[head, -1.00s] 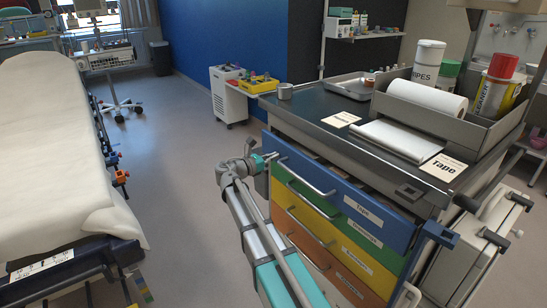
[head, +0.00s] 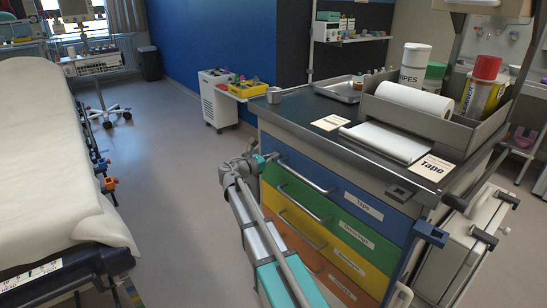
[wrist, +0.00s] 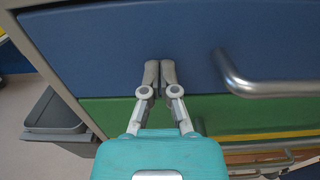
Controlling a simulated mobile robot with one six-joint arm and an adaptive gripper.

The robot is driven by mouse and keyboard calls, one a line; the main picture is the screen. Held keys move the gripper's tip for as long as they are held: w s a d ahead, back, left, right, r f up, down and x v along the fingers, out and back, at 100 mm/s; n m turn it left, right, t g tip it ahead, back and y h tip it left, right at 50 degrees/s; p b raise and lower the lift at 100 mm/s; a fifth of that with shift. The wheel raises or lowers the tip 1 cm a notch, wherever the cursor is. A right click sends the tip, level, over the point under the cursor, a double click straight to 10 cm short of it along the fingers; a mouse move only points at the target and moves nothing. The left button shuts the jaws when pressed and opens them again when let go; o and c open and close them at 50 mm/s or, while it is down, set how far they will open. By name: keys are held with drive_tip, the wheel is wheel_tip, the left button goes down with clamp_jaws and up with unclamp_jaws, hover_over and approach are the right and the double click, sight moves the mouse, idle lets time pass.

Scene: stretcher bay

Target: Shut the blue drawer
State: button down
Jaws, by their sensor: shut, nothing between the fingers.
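The blue drawer (head: 345,190) is the top drawer of the cart, labelled Tape. Its front looks about flush with the drawers below in the head view, with no gap showing above it. My gripper (head: 268,158) is at the left end of this drawer front. In the wrist view, my shut, empty gripper (wrist: 160,72) has its fingertips at the blue drawer front (wrist: 95,50), to the left of the metal handle (wrist: 270,86). The fingertips look to be touching the front.
Green (head: 322,215), yellow (head: 300,228) and orange drawers lie below. The cart top (head: 290,105) carries a tray, paper roll and bottles. A stretcher (head: 50,170) stands at left, with clear floor between. A white trolley (head: 218,105) is behind.

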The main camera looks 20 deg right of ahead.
drive_tip(key=v, duration=1.4)
drive_tip(key=s+d+f+m+g+y, duration=0.55)
drive_tip(key=s+f+m+y, duration=0.25)
drive_tip(key=s+f+m, duration=0.45)
drive_tip(key=s+a+f+m+y, duration=0.3)
drive_tip(key=s+f+m+y, duration=0.3)
drive_tip(key=s+m+y, duration=0.45)
wheel_tip(320, 180, up, 27)
drive_tip(key=s+a+n+h+p, duration=0.1)
drive_tip(key=s+p, duration=0.1)
drive_tip(key=p, duration=2.5)
drive_tip(key=shift+s+g, duration=0.25)
drive_tip(key=shift+g, duration=0.1)
drive_tip(key=shift+h, duration=0.25)
